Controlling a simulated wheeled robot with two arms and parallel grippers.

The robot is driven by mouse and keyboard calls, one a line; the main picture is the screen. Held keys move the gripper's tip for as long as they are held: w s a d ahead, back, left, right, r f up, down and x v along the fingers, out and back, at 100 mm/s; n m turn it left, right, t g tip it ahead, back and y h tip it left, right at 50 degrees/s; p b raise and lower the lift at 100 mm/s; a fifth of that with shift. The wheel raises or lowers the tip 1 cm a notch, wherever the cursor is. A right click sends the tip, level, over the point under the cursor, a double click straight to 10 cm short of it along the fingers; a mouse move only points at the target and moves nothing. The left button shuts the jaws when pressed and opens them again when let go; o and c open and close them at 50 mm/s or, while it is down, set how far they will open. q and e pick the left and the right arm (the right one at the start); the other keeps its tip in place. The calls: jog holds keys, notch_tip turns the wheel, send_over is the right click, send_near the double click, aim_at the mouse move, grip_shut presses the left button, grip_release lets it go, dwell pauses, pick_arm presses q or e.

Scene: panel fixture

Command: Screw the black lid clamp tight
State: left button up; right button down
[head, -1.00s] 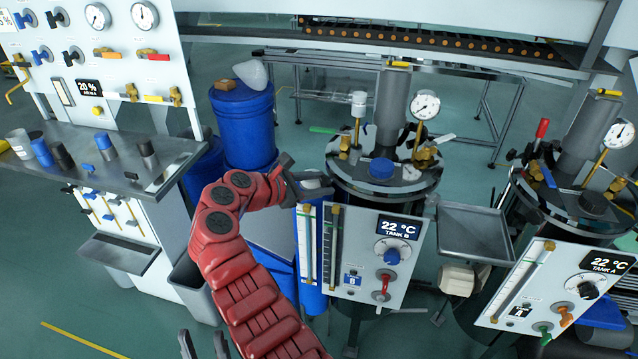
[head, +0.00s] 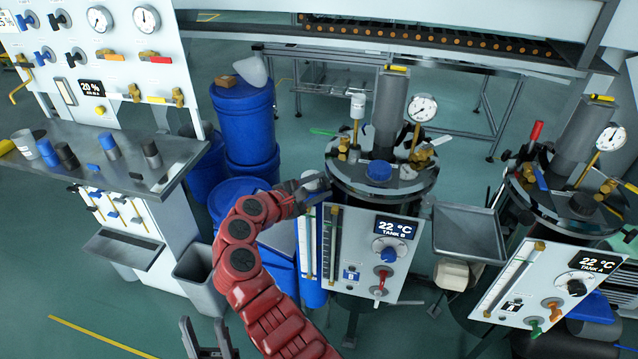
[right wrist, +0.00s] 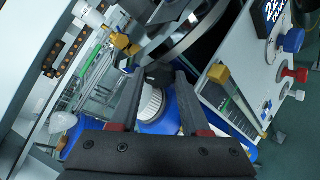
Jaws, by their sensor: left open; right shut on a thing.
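Tank B's round metal lid (head: 425,187) is at the centre of the head view, with gauge and brass fittings on it. My right gripper (head: 311,189), on the red arm, is at the lid's left edge. In the right wrist view its two dark fingers (right wrist: 157,77) stand either side of a small black piece (right wrist: 154,73) at the rim, which looks like the black lid clamp. The fingers hide most of it, and I cannot tell how tight it is. My left gripper (head: 207,340) is open and empty, low in the head view, away from the tank.
Tank B's control panel (head: 345,225) is close to the right gripper. A grey tray (head: 470,232) and Tank A (head: 515,215) stand to the right. Blue barrels (head: 245,125) and a metal shelf (head: 110,185) are on the left.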

jog(key=shift+f+m, duration=0.15)
jog(key=shift+m, duration=0.25)
jog(key=shift+t, duration=0.3)
jog(key=shift+c, duration=1.9)
grip_release()
